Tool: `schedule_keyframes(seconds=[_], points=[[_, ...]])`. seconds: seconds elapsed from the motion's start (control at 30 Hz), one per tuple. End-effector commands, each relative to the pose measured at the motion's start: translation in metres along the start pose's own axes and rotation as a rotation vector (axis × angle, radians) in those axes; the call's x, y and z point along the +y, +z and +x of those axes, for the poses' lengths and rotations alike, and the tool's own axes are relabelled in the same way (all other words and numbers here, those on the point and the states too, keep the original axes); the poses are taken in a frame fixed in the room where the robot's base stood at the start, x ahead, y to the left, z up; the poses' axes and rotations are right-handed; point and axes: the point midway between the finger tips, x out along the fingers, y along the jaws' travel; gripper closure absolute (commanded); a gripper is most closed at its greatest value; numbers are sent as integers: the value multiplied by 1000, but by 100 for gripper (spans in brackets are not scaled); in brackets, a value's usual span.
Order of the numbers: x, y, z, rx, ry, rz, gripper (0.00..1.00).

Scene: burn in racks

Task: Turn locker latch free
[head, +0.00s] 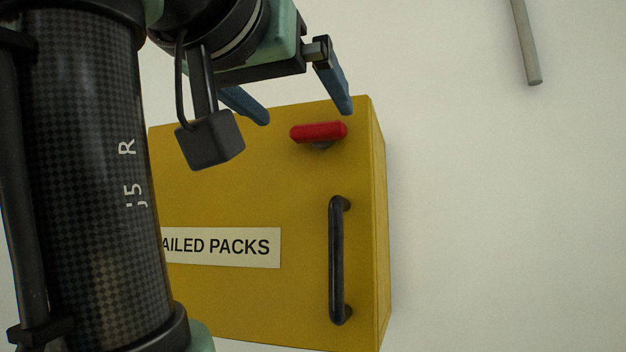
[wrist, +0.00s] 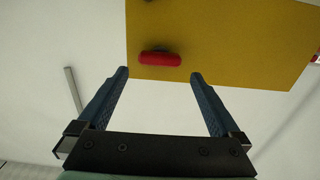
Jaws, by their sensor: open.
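The locker (head: 300,180) is a yellow box on the white wall, and its door looks shut. Its latch is a red bar (head: 319,132) lying about level near the top of the front. My gripper (head: 303,112) is open and empty, with its blue fingers above and in front of the locker's top edge. In the wrist view, the red latch (wrist: 160,59) lies beyond the fingertips of my gripper (wrist: 160,75), roughly centred between them and not touched. The yellow locker front (wrist: 230,40) fills the upper part there.
A black upright handle (head: 337,260) stands on the locker front below the latch. A white label (head: 225,248) reads "AILED PACKS", its left end hidden by my arm. A grey rod (head: 526,45) is at upper right. The wall right of the locker is clear.

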Motion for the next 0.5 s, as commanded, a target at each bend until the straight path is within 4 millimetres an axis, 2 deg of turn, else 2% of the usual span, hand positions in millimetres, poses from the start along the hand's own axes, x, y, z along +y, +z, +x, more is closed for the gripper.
schedule_keyframes(seconds=[0.03, 0.2, 0.33, 0.5], points=[[1, -5, 12, -5, 2, -1, 0], [0, -4, 40, -3, 1, -1, 0], [0, -2, 52, -1, 0, -1, 0], [0, 0, 58, 0, 0, 0, 0]])
